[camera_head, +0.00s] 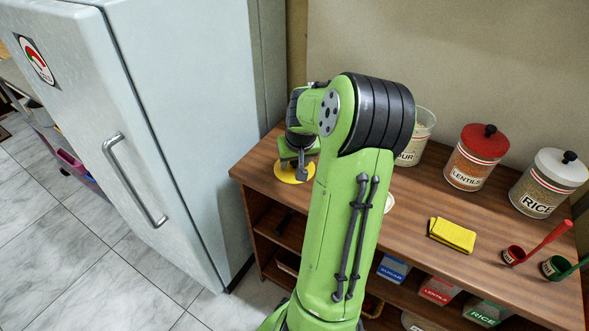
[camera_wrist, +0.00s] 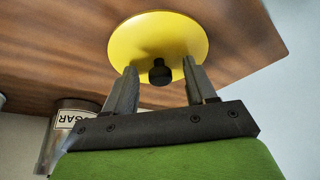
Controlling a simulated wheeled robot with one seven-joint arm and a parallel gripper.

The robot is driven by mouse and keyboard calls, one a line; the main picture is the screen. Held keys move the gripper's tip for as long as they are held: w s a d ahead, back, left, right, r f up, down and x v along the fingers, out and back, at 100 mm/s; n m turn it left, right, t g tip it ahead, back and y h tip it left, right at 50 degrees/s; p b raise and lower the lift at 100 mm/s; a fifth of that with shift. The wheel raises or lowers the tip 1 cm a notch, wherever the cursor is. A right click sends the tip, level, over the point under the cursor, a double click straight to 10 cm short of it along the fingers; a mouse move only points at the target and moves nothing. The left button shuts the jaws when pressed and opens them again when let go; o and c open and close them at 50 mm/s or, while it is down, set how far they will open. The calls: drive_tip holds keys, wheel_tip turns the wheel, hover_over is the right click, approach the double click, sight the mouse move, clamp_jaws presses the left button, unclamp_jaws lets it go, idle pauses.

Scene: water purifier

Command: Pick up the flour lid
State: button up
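The yellow lid (camera_head: 283,174), a round disc with a black knob, lies on the wooden counter near its left end. In the wrist view the yellow lid (camera_wrist: 135,42) shows its black knob (camera_wrist: 160,74) facing my gripper. My gripper (camera_wrist: 160,66) is open, one finger on each side of the knob, with a gap on both sides. In the head view my gripper (camera_head: 299,164) is over the lid and partly covers it. The jar with a label ending in "UR" (camera_head: 408,152) stands behind my arm, partly hidden, with its top apparently open.
A lentils jar (camera_head: 473,160) with a red lid and a rice jar (camera_head: 545,185) stand to the right. A yellow cloth (camera_head: 452,235) and scoops (camera_head: 514,254) lie in front of them. A fridge (camera_head: 170,110) stands close left. A jar labelled "GAR" (camera_wrist: 50,148) shows in the wrist view.

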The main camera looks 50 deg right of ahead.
clamp_jaws()
